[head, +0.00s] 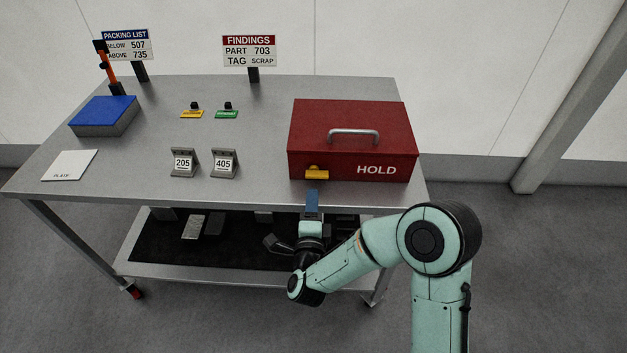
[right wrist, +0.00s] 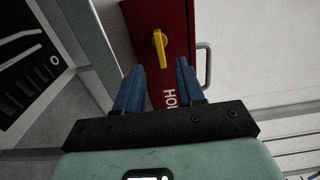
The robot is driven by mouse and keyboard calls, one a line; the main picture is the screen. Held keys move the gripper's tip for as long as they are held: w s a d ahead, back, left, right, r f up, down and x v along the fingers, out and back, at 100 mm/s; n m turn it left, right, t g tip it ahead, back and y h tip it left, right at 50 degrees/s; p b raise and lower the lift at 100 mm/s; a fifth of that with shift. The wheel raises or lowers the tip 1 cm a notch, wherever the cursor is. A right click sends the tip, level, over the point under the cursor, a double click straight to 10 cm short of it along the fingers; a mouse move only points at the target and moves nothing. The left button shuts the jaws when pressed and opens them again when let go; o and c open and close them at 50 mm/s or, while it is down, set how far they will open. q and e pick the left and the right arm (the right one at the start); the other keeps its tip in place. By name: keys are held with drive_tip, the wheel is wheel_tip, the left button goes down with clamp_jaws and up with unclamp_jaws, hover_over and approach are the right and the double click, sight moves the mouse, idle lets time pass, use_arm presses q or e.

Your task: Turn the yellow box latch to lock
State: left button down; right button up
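A red box (head: 345,140) marked HOLD sits on the right part of the table, lid down. Its yellow latch (head: 317,172) is on the lower left of the front face, its handle lying level along the box's length. The latch also shows in the right wrist view (right wrist: 160,48), just beyond the fingertips. My right gripper (head: 312,193) is in front of the latch, near the table's front edge. In the right wrist view its two blue fingers (right wrist: 160,67) are apart with nothing between them, and the latch is not touched. My left gripper is not in view.
The metal table (head: 255,110) also bears number stands 205 (head: 183,163) and 405 (head: 224,163), a yellow switch (head: 192,112), a green switch (head: 227,112) and a blue-topped block (head: 104,115). A lower shelf (head: 215,250) is below. A silver handle (head: 353,134) tops the box.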

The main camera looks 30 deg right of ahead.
sight(313, 177)
drive_tip(key=p+x, duration=0.1)
drive_tip(key=x, duration=0.6)
drive_tip(key=shift+w+d, duration=0.1)
drive_tip(key=shift+w, duration=0.25)
clamp_jaws()
